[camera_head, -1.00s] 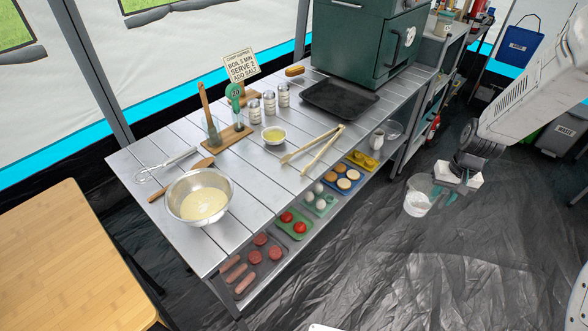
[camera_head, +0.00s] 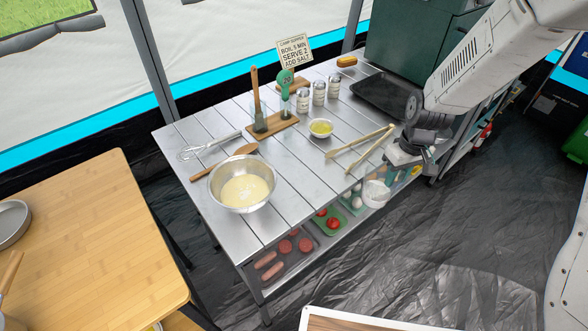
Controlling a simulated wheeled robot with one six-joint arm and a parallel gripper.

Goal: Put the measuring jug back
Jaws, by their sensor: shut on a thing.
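My gripper (camera_head: 396,166) is shut on the measuring jug (camera_head: 376,195), a small clear, whitish vessel. It holds the jug by the side, off the floor, at the front edge of the slatted metal table (camera_head: 285,193). In the picture the jug overlaps the lower shelf and hides part of the trays there. I cannot tell how far it is from the table edge. My gripper's fingers are partly hidden by the wrist.
On the table are a steel bowl (camera_head: 243,184) of batter, a whisk (camera_head: 208,147), tongs (camera_head: 362,147), a small bowl (camera_head: 320,128), shakers (camera_head: 319,92) and a black tray (camera_head: 384,98). Food trays line the shelf. A wooden table (camera_head: 90,225) stands left.

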